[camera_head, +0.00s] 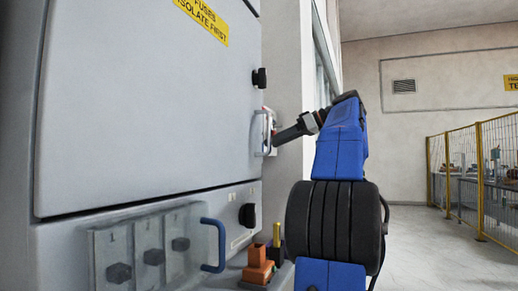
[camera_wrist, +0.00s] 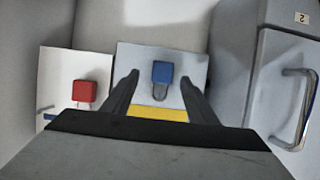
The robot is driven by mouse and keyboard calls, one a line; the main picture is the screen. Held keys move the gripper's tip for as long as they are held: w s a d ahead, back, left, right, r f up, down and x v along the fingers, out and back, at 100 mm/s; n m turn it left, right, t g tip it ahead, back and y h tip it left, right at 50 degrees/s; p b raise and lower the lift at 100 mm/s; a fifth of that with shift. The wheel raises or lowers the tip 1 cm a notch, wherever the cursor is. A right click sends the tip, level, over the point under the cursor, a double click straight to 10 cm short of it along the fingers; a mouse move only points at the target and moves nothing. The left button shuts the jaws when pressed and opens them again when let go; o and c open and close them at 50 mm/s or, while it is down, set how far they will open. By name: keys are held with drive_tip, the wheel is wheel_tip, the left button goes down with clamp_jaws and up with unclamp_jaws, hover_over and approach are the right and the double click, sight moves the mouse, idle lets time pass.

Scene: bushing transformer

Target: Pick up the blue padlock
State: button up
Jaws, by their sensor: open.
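The blue padlock (camera_wrist: 162,72) shows in the wrist view against a pale plate (camera_wrist: 200,68) with a yellow strip. Its grey shackle points toward the bottom of the picture. My gripper (camera_wrist: 160,78) is open, with one dark finger on each side of the padlock in the picture. I cannot tell how far the fingertips are from it in depth. In the head view my gripper (camera_head: 276,139) is beside the cabinet's right edge, by a handle. I cannot make out the blue padlock there.
A red padlock (camera_wrist: 84,92) is on a white plate to the left. A grey cabinet door with a metal handle (camera_wrist: 297,110) is at the right. In the head view the grey cabinet (camera_head: 150,110) fills the left, with a blue handle (camera_head: 214,246) low down. Open floor lies right.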

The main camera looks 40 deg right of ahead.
drive_tip(key=x, duration=0.5)
drive_tip(key=shift+a, duration=0.25)
drive_tip(key=shift+c, duration=0.3)
drive_tip(key=c, duration=1.1)
drive_tip(key=shift+r, duration=0.1)
